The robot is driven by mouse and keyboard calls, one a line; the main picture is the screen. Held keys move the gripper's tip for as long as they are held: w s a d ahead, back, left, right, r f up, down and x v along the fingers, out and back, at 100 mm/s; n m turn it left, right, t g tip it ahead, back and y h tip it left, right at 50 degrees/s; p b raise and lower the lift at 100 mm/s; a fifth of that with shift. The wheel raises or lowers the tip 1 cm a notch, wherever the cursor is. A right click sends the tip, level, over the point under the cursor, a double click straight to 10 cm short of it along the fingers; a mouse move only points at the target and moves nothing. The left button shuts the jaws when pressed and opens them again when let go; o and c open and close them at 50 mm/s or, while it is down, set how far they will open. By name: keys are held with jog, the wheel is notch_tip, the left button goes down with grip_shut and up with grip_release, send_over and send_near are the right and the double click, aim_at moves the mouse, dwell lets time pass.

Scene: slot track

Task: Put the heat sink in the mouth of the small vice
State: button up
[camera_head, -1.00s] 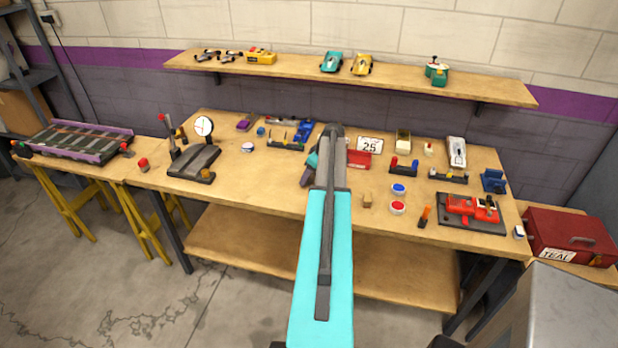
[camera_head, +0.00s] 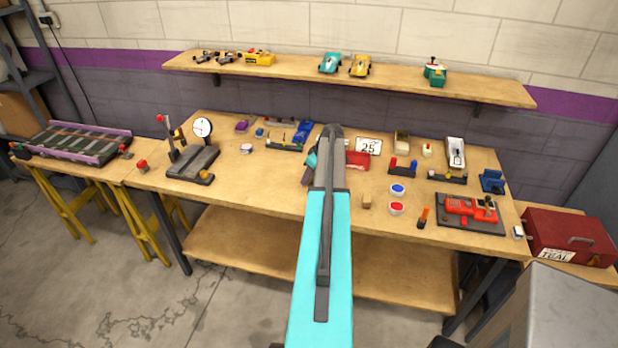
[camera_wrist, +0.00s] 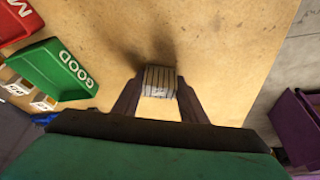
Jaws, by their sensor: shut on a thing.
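The heat sink (camera_wrist: 158,80) is a small grey finned block. It sits between the dark fingers of my gripper (camera_wrist: 158,93) in the wrist view, and the gripper is shut on it. Bare wood lies beyond it, with shadows near the fingers; I cannot tell how high it is held. In the head view my own arm hides most of the gripper and the heat sink. A blue block-like device (camera_head: 492,181) at the right end of the bench looks like the small vice, well to the right of my gripper; its mouth is too small to make out.
A green tray marked GOOD (camera_wrist: 60,72) and a red tray (camera_wrist: 18,20) lie left in the wrist view. A red fixture on a grey plate (camera_head: 470,212) stands in front of the vice.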

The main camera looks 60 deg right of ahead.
jog(key=shift+r, duration=0.1)
jog(key=shift+r+b, duration=0.85)
jog(key=shift+r, duration=0.25)
jog(key=shift+s+a+r+b, duration=0.4)
jog(key=shift+s+a+b, duration=0.5)
jog(key=shift+s+a, duration=0.95)
jog(key=shift+s+a+r+b, duration=0.45)
jog(key=shift+s+a+b, duration=0.55)
jog(key=shift+a, duration=1.6)
jog(key=shift+s+a+r+b, duration=0.4)
jog(key=shift+s+a+b, duration=0.4)
jog(key=shift+s+a, duration=1.1)
jog(key=shift+w+a, duration=0.3)
jog(key=shift+w, duration=0.05)
jog(key=w+a+r, duration=0.4)
jog(key=w+a, duration=0.8)
jog(key=w+a+r, duration=0.4)
jog(key=w+a, duration=0.7)
jog(key=a, duration=0.2)
jog(key=w+a+r, duration=0.2)
jog(key=a, duration=0.8)
jog(key=w+a+r, duration=0.3)
jog(key=a, duration=0.7)
jog(key=w+a+r+n, duration=0.1)
jog(key=w+a+r, duration=0.1)
jog(key=a, duration=0.9)
jog(key=shift+w+r, duration=0.15)
jog(key=shift+w, duration=0.15)
